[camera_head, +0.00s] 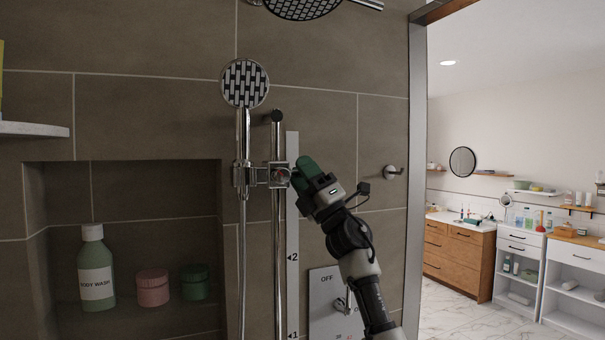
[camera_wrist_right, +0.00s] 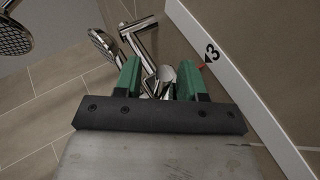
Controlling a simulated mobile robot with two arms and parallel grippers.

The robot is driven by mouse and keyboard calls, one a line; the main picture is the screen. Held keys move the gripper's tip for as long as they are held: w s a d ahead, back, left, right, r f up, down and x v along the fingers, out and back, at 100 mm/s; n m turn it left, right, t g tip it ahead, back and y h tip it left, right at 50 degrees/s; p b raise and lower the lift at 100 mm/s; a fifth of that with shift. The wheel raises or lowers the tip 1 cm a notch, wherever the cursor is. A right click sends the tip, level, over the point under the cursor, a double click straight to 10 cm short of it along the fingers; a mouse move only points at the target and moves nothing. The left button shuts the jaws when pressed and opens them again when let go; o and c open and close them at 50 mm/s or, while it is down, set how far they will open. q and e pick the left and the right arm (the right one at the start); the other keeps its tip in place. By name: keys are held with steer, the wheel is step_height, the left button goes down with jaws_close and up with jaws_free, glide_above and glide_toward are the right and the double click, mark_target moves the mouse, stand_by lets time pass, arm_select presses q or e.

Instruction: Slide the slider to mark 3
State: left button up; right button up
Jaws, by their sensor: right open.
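The chrome slider (camera_head: 279,175) sits on the vertical rail (camera_head: 278,230) and carries the hand shower (camera_head: 245,84). My right gripper (camera_head: 297,173) has green fingers and is at the slider's right side. In the wrist view the right gripper (camera_wrist_right: 160,78) is open, with the slider's chrome knob (camera_wrist_right: 167,76) showing between its fingers. I cannot tell whether they touch it. The white scale strip (camera_head: 292,225) shows marks 1 and 2 below. Mark 3 (camera_wrist_right: 212,53) shows in the wrist view, with a small red pointer tip (camera_wrist_right: 202,66) close to its black triangle. My left gripper is out of view.
A wall hook (camera_head: 393,172) is to the right. A niche at left holds a body wash bottle (camera_head: 95,270) and two jars. The hose hangs left of the rail.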

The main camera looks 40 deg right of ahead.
steer(key=shift+f, duration=0.1)
steer(key=shift+s+d+f+b, duration=0.1)
steer(key=shift+s+f+b, duration=0.05)
steer(key=shift+f+b, duration=0.15)
steer(key=b+v, duration=0.5)
steer(key=v, duration=0.5)
steer(key=shift+b, duration=0.3)
